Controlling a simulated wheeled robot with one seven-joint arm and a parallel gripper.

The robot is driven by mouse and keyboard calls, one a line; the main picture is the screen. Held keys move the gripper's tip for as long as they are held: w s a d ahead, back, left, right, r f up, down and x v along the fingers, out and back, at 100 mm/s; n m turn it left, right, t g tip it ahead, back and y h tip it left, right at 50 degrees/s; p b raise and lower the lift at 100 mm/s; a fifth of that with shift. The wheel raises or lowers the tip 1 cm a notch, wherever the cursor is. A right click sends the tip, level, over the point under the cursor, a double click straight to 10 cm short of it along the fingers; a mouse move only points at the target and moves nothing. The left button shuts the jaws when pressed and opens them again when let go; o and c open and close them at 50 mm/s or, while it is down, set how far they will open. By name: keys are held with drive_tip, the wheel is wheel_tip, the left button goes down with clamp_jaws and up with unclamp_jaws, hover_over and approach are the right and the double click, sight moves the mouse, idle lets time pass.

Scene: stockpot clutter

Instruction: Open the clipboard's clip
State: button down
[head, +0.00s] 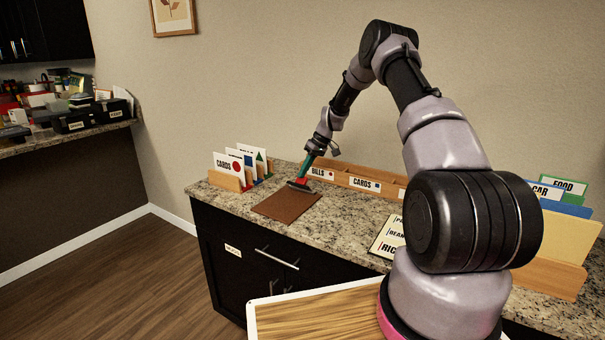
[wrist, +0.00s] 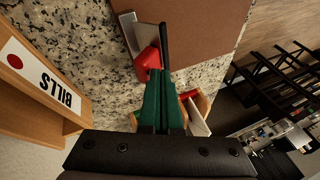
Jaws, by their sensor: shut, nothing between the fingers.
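The clipboard (head: 286,206) is a flat brown board lying on the granite counter; it also shows at the top of the wrist view (wrist: 210,30). At its far end is the clip, a grey metal bar (wrist: 130,35) with a red tab (wrist: 148,60) and a dark bar beside it. My gripper (head: 304,176) has green fingers and is shut and empty, pointing down at the clip end. In the wrist view its fingertips (wrist: 160,72) are right beside the red tab, overlapping it in the picture. I cannot tell whether they touch it, or whether the clip is raised.
A lettered sign (head: 387,236) lies to the right. Coloured folders (head: 565,225) stand far right. The counter in front of the organizer is partly clear.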

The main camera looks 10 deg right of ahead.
drive_tip(key=shift+r, duration=0.1)
drive_tip(key=shift+r, duration=0.7)
drive_tip(key=shift+s+a+r, duration=0.1)
drive_tip(key=shift+a+r, duration=0.05)
drive_tip(key=shift+r, duration=0.1)
drive_tip(key=shift+s+a+r, duration=0.3)
drive_tip(key=shift+a+r, duration=0.05)
drive_tip(key=shift+r, duration=0.2)
drive_tip(key=shift+s+a+r, duration=0.3)
drive_tip(key=shift+a+r, duration=0.05)
drive_tip(key=shift+r, duration=0.2)
wheel_tip(320, 180, up, 9)
hover_over(300, 184)
drive_tip(key=s+d, duration=0.1)
drive_tip(key=d, duration=0.4)
drive_tip(key=shift+s+a, duration=0.15)
drive_tip(key=shift+s, duration=0.05)
drive_tip(key=shift+r, duration=0.15)
